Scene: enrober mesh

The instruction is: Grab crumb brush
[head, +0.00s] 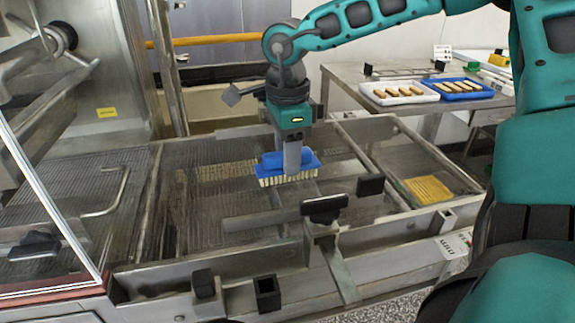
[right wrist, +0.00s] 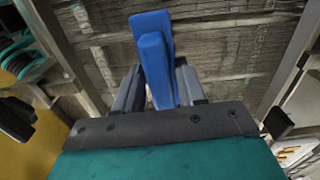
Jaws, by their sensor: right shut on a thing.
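The crumb brush (head: 271,179) has a blue body and pale bristles. In the head view it is at the middle of the enrober mesh (head: 200,215), bristles facing down. My right gripper (head: 292,160) comes down from above and is shut on the brush. The right wrist view shows the brush's blue handle (right wrist: 155,60) between the two grey fingers (right wrist: 157,90). I cannot tell whether the bristles touch the mesh. My left gripper is not in view.
Metal rails and black clamps (head: 325,207) stand along the near side of the mesh. A yellow piece (head: 428,189) lies in the right bay. A white tray (head: 399,93) and a blue tray (head: 458,88) with bars stand on the back-right table (head: 345,74).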

